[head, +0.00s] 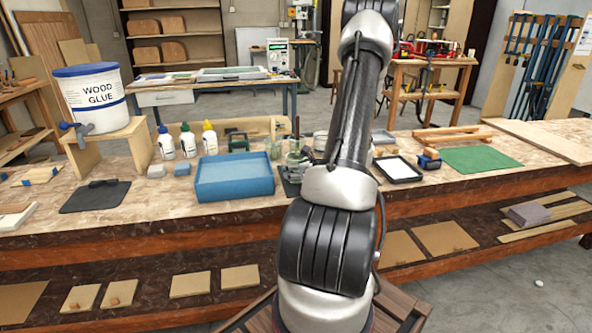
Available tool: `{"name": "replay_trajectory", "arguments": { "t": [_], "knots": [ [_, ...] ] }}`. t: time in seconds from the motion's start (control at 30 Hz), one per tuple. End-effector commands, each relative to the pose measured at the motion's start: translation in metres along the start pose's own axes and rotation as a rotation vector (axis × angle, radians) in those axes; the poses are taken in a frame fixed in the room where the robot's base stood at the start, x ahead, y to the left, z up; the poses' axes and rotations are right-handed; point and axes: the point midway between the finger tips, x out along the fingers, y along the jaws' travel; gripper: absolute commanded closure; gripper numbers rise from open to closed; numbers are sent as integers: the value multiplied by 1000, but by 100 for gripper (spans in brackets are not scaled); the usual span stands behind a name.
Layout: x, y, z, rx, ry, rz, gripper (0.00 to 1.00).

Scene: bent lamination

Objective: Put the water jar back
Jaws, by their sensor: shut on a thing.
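My arm rises through the middle of the head view and runs out of the top edge.
A blue tray (234,190) lies left of the jars on the workbench (150,198). Glue bottles (187,141) and a wood glue bucket (97,98) on a stand are farther left. Right of my arm are a black-rimmed tray (398,169), a clamp (428,160) and a green mat (480,159).

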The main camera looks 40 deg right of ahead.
Motion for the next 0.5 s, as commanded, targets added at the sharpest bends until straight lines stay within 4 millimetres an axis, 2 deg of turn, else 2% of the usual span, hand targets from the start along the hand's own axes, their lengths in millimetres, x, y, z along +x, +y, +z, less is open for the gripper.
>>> {"name": "replay_trajectory", "arguments": {
  "t": [0.37, 0.4, 0.5],
  "knots": [
    [2, 0, -3, -1, -2, 0, 76],
    [2, 0, -3, -1, -1, 0, 37],
    [2, 0, -3, -1, -1, 0, 23]
  ]
}}
